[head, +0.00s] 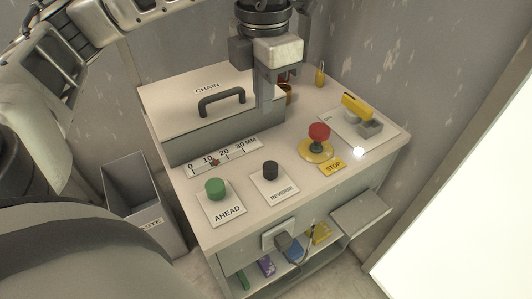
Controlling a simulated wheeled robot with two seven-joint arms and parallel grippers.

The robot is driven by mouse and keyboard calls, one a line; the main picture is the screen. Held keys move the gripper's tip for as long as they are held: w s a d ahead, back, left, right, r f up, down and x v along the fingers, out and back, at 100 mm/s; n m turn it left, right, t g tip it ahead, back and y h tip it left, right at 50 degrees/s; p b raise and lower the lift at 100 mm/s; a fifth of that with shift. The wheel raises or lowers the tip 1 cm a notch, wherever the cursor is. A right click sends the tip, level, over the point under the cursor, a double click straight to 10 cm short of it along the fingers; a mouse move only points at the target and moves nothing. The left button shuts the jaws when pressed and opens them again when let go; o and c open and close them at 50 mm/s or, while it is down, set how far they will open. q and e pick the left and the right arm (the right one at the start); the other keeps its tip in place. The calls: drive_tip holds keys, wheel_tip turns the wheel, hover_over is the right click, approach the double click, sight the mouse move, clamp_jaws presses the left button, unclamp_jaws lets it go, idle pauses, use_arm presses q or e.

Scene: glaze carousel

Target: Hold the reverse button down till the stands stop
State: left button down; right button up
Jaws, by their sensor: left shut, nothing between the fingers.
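The black reverse button (270,169) stands up from a white plate labelled REVERSE on the cabinet top, with nothing touching it. My left gripper (268,122) points down over the cabinet top, by the right end of the chain box. Its fingers are shut and empty. In the picture they are above and behind the button, apart from it; their exact height is hard to judge. My right gripper is not in view. No stands can be made out.
The green AHEAD button (215,188) is left of the reverse button, the red STOP button (319,132) right. Behind are a scale (226,156) and the CHAIN box (190,105) with a handle. A yellow-handled switch (357,108) and padlock (320,76) are farther right. A waste bin (140,205) stands left.

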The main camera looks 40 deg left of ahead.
sight(265, 167)
use_arm(q)
wheel_tip(265, 167, down, 14)
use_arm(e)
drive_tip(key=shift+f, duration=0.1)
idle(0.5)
use_arm(q)
drive_tip(key=shift+f, duration=0.1)
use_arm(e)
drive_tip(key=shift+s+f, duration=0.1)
